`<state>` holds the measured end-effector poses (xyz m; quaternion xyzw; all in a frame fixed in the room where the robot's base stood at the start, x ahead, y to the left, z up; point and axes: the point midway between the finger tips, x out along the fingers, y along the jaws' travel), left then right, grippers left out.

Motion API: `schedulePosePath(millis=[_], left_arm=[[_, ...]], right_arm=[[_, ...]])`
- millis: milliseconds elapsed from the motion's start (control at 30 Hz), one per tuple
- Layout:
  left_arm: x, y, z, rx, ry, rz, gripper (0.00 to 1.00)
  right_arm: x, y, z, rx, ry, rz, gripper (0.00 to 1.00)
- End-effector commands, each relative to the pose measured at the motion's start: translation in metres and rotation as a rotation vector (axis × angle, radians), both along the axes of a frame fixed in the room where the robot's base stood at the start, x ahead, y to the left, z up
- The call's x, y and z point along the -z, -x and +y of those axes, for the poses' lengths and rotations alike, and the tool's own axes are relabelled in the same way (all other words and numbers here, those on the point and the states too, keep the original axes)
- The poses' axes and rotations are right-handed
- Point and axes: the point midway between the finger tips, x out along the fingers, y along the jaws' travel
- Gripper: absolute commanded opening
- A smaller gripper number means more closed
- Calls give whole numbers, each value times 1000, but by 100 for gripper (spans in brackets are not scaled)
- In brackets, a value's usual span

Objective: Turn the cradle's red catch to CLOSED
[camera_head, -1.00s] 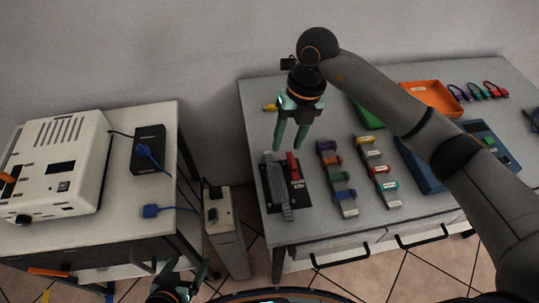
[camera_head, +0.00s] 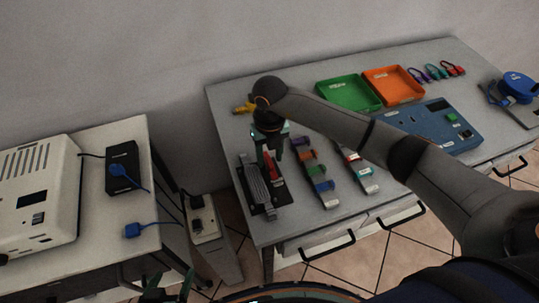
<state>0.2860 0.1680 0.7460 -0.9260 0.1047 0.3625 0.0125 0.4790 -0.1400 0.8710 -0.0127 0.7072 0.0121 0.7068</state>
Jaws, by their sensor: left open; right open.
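The cradle (camera_head: 256,190) is a dark plate with a grey ribbed block, lying near the left front corner of the right-hand table. Its red catch (camera_head: 269,165) stands on the plate's right side, partly hidden by my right gripper (camera_head: 268,160). That gripper points down, open, with its fingers close around or beside the catch; I cannot tell whether they touch it. The catch's labels are too small to read. My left gripper (camera_head: 168,290) is open at the bottom edge, low by the left table and far from the cradle.
Right of the cradle are two racks of coloured clips (camera_head: 316,175). A green tray (camera_head: 348,92), an orange tray (camera_head: 393,84) and a blue panel (camera_head: 440,125) lie behind. A white machine (camera_head: 40,195) and black box (camera_head: 122,168) stand on the left table.

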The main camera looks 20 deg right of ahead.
Motion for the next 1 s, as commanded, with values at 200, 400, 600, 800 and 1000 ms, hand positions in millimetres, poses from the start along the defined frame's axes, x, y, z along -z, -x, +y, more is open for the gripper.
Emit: schedulePosePath(millis=[200,400,600,800,1000], left_arm=[[0,0,0,0,0,0,89],[0,0,0,-1,1,0,89],[0,0,0,-1,1,0,89],[0,0,0,-1,1,0,89],[0,0,0,-1,1,0,89]], right_arm=[[8,0,0,-1,-1,0,48],[7,0,0,0,-1,0,44],[7,0,0,0,-1,0,22],[7,0,0,0,-1,0,0],[7,0,0,0,-1,-1,0]])
